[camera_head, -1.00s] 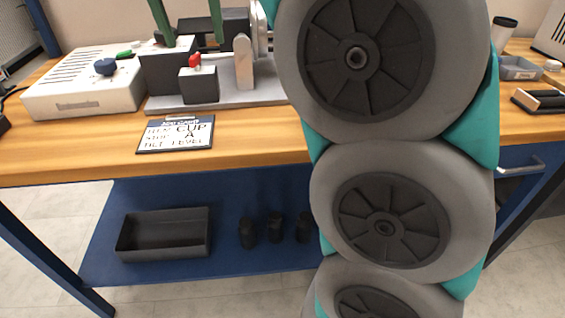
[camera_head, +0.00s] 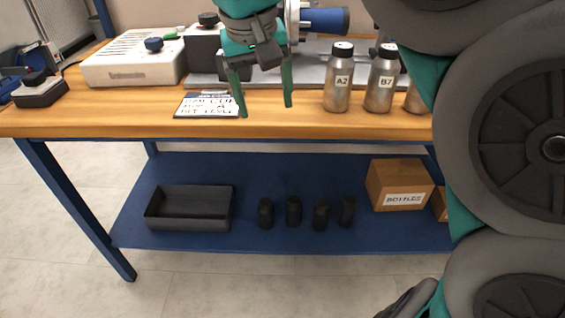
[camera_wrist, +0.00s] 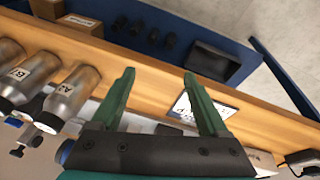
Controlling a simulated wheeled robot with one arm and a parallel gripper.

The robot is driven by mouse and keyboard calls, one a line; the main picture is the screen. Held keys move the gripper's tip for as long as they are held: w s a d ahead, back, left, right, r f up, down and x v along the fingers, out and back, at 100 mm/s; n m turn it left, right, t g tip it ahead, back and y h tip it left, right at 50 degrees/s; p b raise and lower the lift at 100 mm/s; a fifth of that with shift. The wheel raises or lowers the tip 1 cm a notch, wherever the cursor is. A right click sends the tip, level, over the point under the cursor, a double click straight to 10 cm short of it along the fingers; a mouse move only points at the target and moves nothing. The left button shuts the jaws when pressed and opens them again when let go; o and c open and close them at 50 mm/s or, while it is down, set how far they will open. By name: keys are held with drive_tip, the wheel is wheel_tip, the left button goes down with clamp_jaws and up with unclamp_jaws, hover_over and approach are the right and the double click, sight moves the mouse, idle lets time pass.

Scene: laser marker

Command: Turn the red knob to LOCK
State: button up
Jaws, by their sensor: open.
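The red knob does not show in either current view; in the head view my gripper and wrist cover part of the grey machine base (camera_head: 318,77). My gripper (camera_head: 265,110) is open and empty, its two green fingers pointing down over the table in front of that base. The wrist view also shows my gripper (camera_wrist: 158,72) with its fingers apart and nothing between them. The lettered card (camera_head: 197,105) lies on the table just left of the fingers. In the wrist view the card (camera_wrist: 186,108) is partly behind one finger.
Metal bottles A2 (camera_head: 338,84) and B7 (camera_head: 380,85) stand right of my gripper, near the table's front. A white box (camera_head: 130,68) with a blue knob (camera_head: 153,44) is at left. A dark tray (camera_head: 188,210) and bottle carton (camera_head: 400,184) are on the lower shelf.

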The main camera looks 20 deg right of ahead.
drive_tip(key=s+d+f+n+g, duration=0.1)
drive_tip(key=s+f, duration=0.5)
drive_tip(key=f, duration=0.4)
drive_tip(key=shift+s+d+g+b, duration=0.15)
drive_tip(key=shift+d+g+b, duration=0.15)
drive_tip(key=shift+b, duration=0.1)
drive_tip(key=shift+c, duration=0.4)
